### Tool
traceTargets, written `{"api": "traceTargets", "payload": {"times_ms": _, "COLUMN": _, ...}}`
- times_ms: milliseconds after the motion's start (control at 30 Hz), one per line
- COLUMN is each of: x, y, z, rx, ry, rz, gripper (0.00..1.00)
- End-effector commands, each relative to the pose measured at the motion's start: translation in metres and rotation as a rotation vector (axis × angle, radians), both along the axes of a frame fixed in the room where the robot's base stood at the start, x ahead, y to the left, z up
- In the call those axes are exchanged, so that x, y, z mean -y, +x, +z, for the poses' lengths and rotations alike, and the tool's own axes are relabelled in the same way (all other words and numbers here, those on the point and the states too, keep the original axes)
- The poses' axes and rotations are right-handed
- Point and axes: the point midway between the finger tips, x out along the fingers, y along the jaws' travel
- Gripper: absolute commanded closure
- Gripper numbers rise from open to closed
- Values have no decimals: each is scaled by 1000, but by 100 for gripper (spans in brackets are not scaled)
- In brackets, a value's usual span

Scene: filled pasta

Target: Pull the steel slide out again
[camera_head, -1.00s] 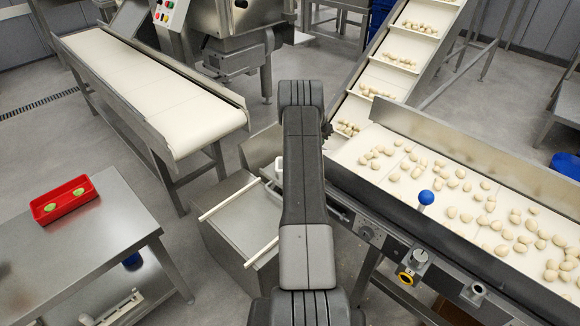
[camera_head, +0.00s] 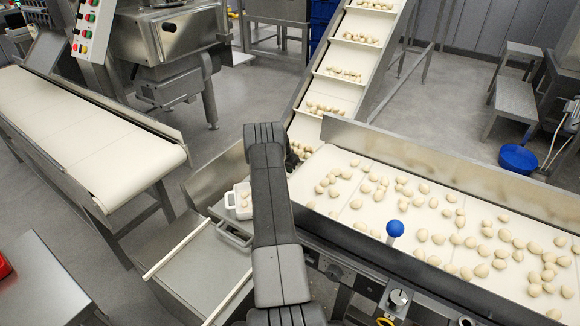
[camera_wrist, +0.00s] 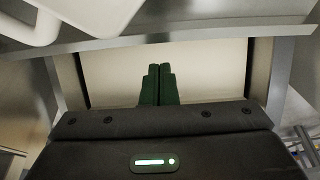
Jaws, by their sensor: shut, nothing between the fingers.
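A flat steel plate between two white rails (camera_head: 180,248), which looks like the steel slide (camera_head: 203,262), lies left of my arm in the head view. A steel loop like a handle (camera_head: 234,236) is at its far right corner. In the wrist view my gripper (camera_wrist: 159,70) is shut and empty, its dark green fingers side by side over a pale panel. A steel bar (camera_wrist: 200,38) crosses beyond the fingertips. I cannot tell whether the fingers touch either. My arm hides the gripper in the head view.
A belt with pasta (camera_head: 345,207) and a blue knob (camera_head: 395,228) lies right. An empty belt (camera_head: 85,135) stands left.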

Motion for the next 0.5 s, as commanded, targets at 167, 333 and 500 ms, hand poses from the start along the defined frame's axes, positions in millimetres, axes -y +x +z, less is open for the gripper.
{"api": "traceTargets", "payload": {"times_ms": 167, "x": -8, "y": -12, "z": 0, "rx": -1, "ry": -1, "rz": 2, "gripper": 100}}
{"api": "traceTargets", "payload": {"times_ms": 333, "x": -11, "y": -18, "z": -1, "rx": -2, "ry": -1, "rz": 1, "gripper": 100}}
{"api": "traceTargets", "payload": {"times_ms": 500, "x": -12, "y": -18, "z": -1, "rx": -1, "ry": -1, "rz": 0, "gripper": 100}}
